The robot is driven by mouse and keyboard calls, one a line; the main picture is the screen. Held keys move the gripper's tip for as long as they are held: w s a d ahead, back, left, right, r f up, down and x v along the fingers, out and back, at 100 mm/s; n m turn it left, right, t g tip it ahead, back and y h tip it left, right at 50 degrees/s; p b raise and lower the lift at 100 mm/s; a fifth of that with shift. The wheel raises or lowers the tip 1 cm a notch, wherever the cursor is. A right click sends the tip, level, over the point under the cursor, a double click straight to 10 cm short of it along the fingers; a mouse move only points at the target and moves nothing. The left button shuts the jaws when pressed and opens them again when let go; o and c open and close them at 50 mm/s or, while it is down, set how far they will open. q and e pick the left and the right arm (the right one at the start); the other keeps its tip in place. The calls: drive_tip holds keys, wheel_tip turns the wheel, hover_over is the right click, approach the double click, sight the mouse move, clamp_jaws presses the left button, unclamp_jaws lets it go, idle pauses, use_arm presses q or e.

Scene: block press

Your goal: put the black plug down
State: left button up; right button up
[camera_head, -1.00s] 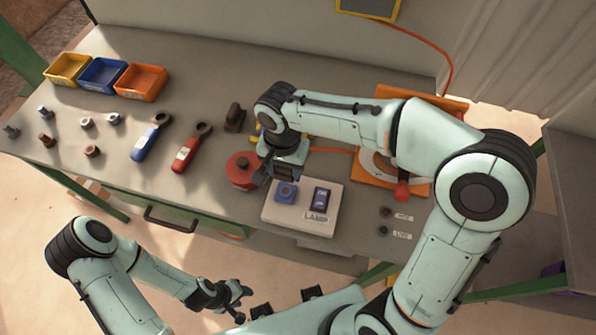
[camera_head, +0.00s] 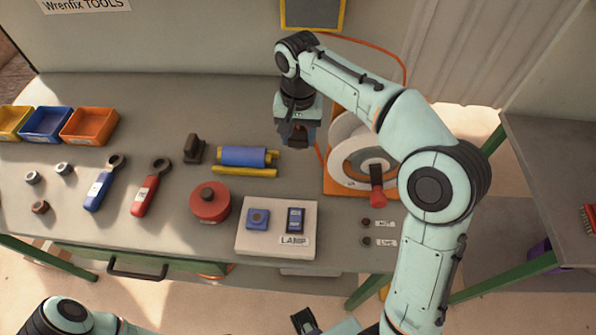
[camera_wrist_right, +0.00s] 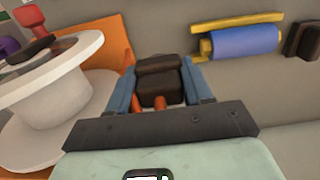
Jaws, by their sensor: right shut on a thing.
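The black plug (camera_wrist_right: 158,78) is between the blue fingers of my right gripper (camera_wrist_right: 160,95) in the right wrist view. It is a dark block with orange-red parts on its near side. In the head view my right gripper (camera_head: 298,140) points down over the back of the workbench, between the blue roller and the white reel. The plug (camera_head: 297,131) is mostly hidden there by the gripper. I cannot tell whether it touches the bench top.
A white reel (camera_head: 345,135) on an orange base is just right of the gripper. A blue roller (camera_head: 243,156) on yellow bars and a dark block (camera_head: 193,150) are to its left. The lamp board (camera_head: 275,240) and red disc (camera_head: 210,202) are nearer. Bare bench surrounds the gripper's left and back.

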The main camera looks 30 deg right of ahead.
drive_tip(key=b, duration=0.1)
approach(298, 178)
drive_tip(key=shift+s, duration=0.1)
use_arm(q)
drive_tip(key=shift+s+f+b, duration=0.25)
drive_tip(key=shift+f, duration=0.4)
drive_tip(key=shift+s+f+b, duration=0.2)
drive_tip(key=shift+f, duration=0.4)
use_arm(e)
drive_tip(key=shift+f, duration=2.6)
drive_tip(key=shift+f, duration=0.15)
use_arm(q)
drive_tip(key=shift+s+f+b, duration=0.1)
drive_tip(key=shift+f+b, duration=0.2)
use_arm(e)
drive_tip(key=shift+f, duration=0.35)
drive_tip(key=shift+f, duration=0.15)
drive_tip(key=o, duration=1.4)
